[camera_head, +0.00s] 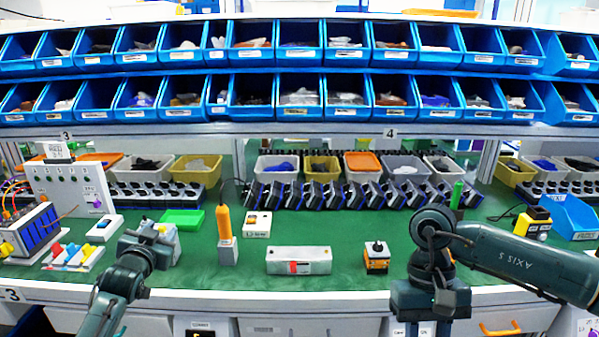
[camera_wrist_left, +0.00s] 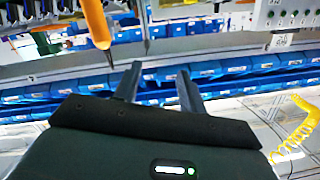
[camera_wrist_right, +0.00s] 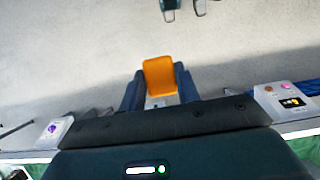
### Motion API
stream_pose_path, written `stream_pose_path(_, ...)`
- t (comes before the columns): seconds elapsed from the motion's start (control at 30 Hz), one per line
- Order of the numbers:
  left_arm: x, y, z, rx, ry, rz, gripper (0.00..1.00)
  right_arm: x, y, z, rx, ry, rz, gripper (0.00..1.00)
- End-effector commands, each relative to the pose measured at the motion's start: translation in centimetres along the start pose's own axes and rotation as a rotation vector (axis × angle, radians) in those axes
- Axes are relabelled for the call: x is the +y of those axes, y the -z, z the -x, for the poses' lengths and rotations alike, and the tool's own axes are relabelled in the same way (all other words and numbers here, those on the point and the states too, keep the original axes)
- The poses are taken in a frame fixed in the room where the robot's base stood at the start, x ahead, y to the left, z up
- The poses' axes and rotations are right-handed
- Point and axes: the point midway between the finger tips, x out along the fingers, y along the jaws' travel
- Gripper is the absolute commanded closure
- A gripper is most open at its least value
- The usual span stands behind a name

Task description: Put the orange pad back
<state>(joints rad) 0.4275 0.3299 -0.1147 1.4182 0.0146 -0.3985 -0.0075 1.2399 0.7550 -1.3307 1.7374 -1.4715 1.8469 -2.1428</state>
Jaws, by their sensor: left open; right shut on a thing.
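The orange pad (camera_wrist_right: 160,74) shows in the right wrist view, between the two dark fingers of my right gripper (camera_wrist_right: 159,84). My right gripper is shut on it and holds it over a pale grey floor. In the head view the right gripper hangs at the table's front edge, and its fingertips and the pad are not visible. My left gripper (camera_wrist_left: 158,80) is open and empty in the left wrist view, its fingers apart. In the head view the left arm is over the left front of the green table (camera_head: 330,218).
An orange-handled tool (camera_head: 224,224) stands upright right of my left arm. Blue bins (camera_head: 347,98) fill the shelves behind. Some green surface between is clear.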

Motion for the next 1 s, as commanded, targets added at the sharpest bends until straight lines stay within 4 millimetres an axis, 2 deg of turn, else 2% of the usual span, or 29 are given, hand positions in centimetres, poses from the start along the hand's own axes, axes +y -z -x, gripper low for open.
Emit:
stream_pose_path(0.03,1.5,-1.6,1.0,-0.016,-0.024,0.002,0.59,0.0,0.0,0.0,0.001,0.001,-0.001,0.95)
stream_pose_path(0.17,5.6,-5.6,4.2,-0.062,-0.089,0.011,0.59,-0.1,0.0,0.1,0.001,0.001,-0.002,0.95)
stream_pose_path(0.27,9.1,-8.9,7.5,-0.104,-0.146,0.024,0.59,-0.1,0.0,0.1,0.001,0.002,-0.002,0.95)
stream_pose_path(0.4,13.7,-13.0,13.1,-0.169,-0.225,0.055,0.59,-0.1,0.0,0.1,0.001,0.002,-0.003,0.95)
stream_pose_path(0.53,17.5,-16.0,19.2,-0.233,-0.295,0.097,0.59,-0.1,0.0,0.1,0.001,0.002,-0.003,0.95)
stream_pose_path(0.7,21.2,-18.2,27.0,-0.314,-0.367,0.161,0.59,-0.1,0.0,0.1,0.001,0.002,-0.003,0.95)
stream_pose_path(0.8,22.4,-18.8,30.6,-0.353,-0.394,0.195,0.59,-0.1,0.0,0.1,0.001,0.002,-0.003,0.95)
stream_pose_path(0.9,23.2,-19.0,33.1,-0.38,-0.411,0.22,0.59,-0.1,0.0,0.1,0.001,0.002,-0.003,0.95)
stream_pose_path(1.0,23.6,-19.0,34.6,-0.397,-0.42,0.235,0.59,-0.1,0.0,0.1,0.002,0.002,-0.003,0.95)
